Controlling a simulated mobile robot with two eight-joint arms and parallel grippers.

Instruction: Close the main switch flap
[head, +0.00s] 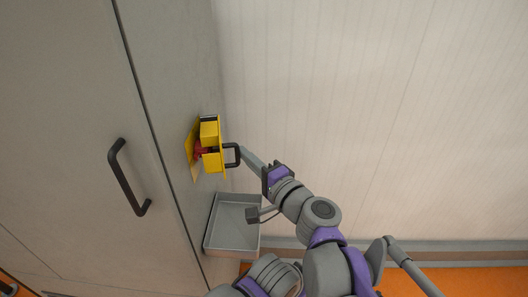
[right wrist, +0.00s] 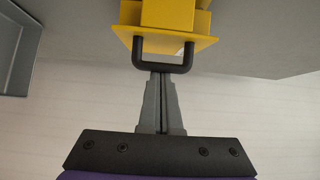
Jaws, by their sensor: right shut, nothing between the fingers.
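The yellow main switch housing (head: 208,133) is mounted on the grey cabinet side, with a red part (head: 199,149) showing inside it. Its yellow flap (head: 222,160) carries a black U-shaped handle (head: 238,155) on its outer face. The flap stands off the cabinet wall; its exact angle is hard to tell. In the right wrist view, the flap (right wrist: 190,42) and handle (right wrist: 137,57) are straight ahead of the fingers. My right gripper (head: 243,152) is shut and empty, its fingertips (right wrist: 160,75) at the handle's crossbar; contact is unclear. My left gripper is not visible.
A grey open tray (head: 213,222) is fixed low on the cabinet side, below the switch and beside my right arm. The cabinet door has a black handle (head: 122,180) at the left. A pale panelled wall (head: 380,100) stands behind; the space before it is clear.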

